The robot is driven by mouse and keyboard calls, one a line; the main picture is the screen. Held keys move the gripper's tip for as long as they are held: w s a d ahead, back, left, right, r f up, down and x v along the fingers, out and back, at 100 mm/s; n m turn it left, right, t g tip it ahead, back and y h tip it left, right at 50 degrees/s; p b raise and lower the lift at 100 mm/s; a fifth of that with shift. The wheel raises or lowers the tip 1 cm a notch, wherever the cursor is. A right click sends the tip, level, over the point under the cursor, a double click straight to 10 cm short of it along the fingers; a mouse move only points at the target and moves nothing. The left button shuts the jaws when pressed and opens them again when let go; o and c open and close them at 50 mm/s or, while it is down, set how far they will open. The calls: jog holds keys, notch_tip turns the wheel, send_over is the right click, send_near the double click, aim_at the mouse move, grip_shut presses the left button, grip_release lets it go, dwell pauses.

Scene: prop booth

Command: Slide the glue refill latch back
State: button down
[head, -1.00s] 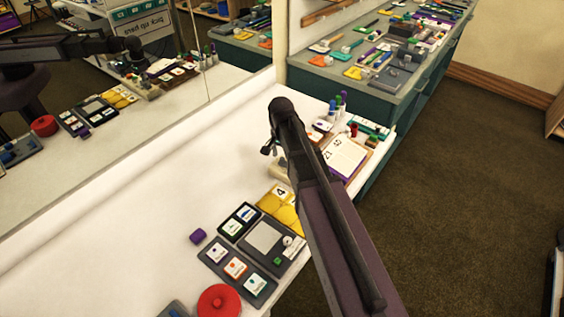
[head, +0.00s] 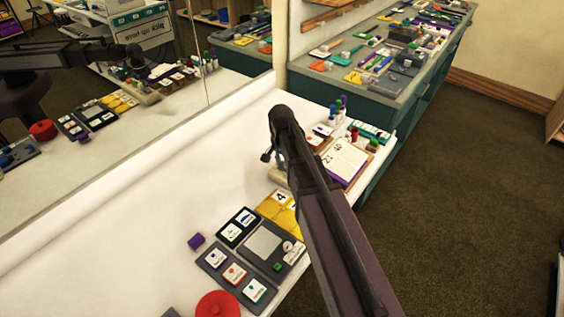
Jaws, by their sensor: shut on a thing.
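A pale beige block (head: 280,177), which I take to be the glue refill unit, stands on the white bench beside the yellow tray. My gripper (head: 268,157) is over its left end, mostly hidden behind my own dark arm. It is shut on a small part there that I take to be the latch, but the arm and the small size hide the contact. The mirror shows the block and my arm again, too small to tell the latch's position.
The white bench (head: 110,240) is clear on the left. A purple cube (head: 196,241), dark card trays (head: 233,278), a red disc (head: 217,305) and a yellow tray (head: 270,207) lie in front. A calendar (head: 345,160) and several markers stand right of my arm. The mirror (head: 100,150) bounds the back.

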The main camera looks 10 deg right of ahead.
jog(key=shift+w+a, duration=0.75)
jog(key=shift+w, duration=0.05)
jog(key=c, duration=0.6)
grip_release()
jog(key=shift+o, duration=0.2)
jog(key=shift+s+d, duration=0.15)
